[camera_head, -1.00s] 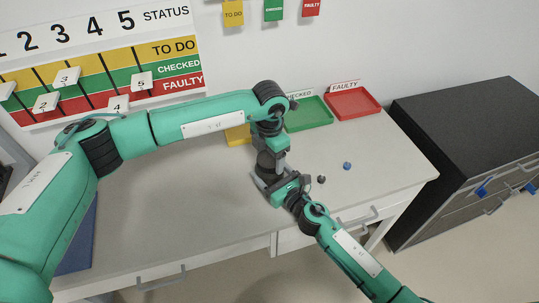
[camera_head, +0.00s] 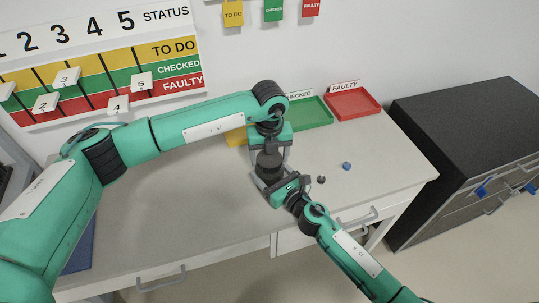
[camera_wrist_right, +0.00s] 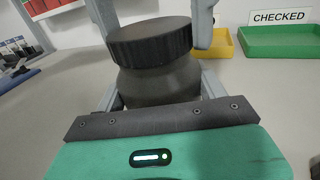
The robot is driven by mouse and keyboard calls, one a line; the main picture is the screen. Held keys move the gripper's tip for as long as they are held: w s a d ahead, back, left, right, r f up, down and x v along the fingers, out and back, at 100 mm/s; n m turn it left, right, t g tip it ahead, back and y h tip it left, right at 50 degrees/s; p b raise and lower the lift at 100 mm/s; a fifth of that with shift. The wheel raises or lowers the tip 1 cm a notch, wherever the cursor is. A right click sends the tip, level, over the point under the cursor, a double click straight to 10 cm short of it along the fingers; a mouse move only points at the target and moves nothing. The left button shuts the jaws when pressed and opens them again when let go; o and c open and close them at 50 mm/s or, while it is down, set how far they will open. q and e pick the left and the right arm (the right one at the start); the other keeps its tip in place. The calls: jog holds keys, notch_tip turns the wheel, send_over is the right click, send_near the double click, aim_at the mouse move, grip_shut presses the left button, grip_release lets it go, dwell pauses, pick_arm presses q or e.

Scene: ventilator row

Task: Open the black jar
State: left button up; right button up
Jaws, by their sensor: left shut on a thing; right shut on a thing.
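The black jar (camera_head: 268,168) stands over the white table between my two grippers. In the right wrist view its wide ribbed lid (camera_wrist_right: 150,42) sits on the rounded dark body (camera_wrist_right: 160,82), with no clear gap between them. My left gripper (camera_head: 270,151) comes from above. Its grey fingers are shut on the lid, one on each side. My right gripper (camera_head: 267,182) comes in low from the front right and is shut around the jar body; its fingers show at both sides of the body in the right wrist view (camera_wrist_right: 160,92). The jar's base is hidden.
A yellow tray (camera_head: 236,137), a green tray (camera_head: 310,113) and a red tray (camera_head: 353,104) line the table's back. A small dark knob (camera_head: 321,180) and a blue one (camera_head: 347,166) lie right of the jar.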

aim_at(269, 158)
pick_arm(q)
jog(key=shift+r, duration=0.15)
dwell(0.3)
jog(key=shift+r, duration=0.95)
jog(key=shift+r, duration=2)
pick_arm(e)
jog(key=o, duration=2)
jog(key=shift+c, duration=0.2)
